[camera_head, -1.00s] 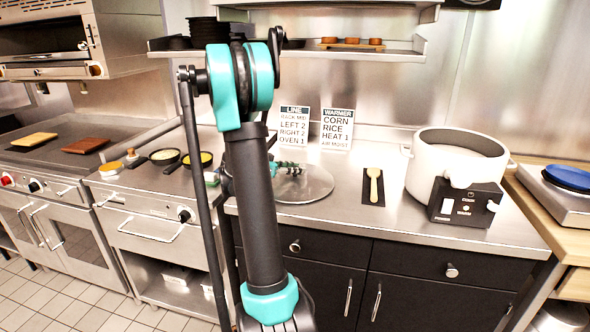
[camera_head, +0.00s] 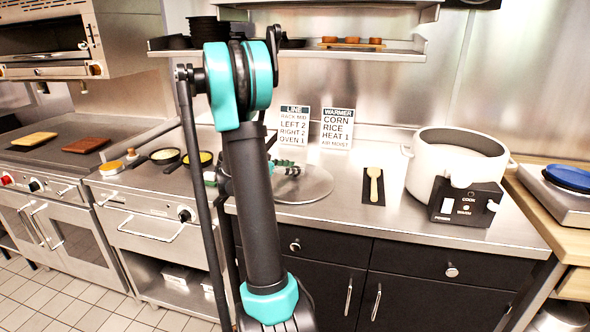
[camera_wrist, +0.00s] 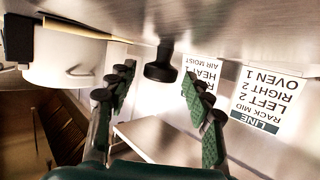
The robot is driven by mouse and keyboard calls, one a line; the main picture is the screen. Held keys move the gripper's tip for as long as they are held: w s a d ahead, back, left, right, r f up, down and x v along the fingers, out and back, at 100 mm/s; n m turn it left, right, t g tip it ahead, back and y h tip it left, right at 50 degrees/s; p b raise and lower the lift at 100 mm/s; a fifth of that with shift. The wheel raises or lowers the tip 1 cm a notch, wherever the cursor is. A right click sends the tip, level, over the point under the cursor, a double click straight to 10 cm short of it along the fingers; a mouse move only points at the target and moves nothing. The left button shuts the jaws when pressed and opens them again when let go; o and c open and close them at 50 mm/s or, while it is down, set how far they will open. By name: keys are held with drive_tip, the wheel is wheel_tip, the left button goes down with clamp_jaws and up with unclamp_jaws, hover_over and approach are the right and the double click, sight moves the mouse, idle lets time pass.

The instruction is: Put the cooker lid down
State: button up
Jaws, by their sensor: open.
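The cooker lid (camera_head: 312,186) is a flat, round, shiny metal disc lying on the steel counter, left of the spoon in the head view. Its black knob (camera_wrist: 160,66) shows in the wrist view, which is upside down. My gripper (camera_head: 287,168) is over the lid, partly hidden behind my arm. In the wrist view my gripper (camera_wrist: 158,82) has its green-padded fingers apart, one to each side of the knob, with gaps between. The white cooker (camera_head: 452,168) stands open at the right of the counter; it also shows in the wrist view (camera_wrist: 65,62).
A wooden spoon (camera_head: 373,186) on a dark mat lies between lid and cooker. Two sign cards, a line card (camera_head: 294,127) and a warmer card (camera_head: 336,128), stand behind the lid. A shelf (camera_head: 360,53) overhangs the back. Two small pans (camera_head: 165,156) are at left.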

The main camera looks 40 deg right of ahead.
drive_tip(key=v, duration=1)
drive_tip(key=shift+a+r, duration=0.15)
drive_tip(key=shift+a, duration=0.25)
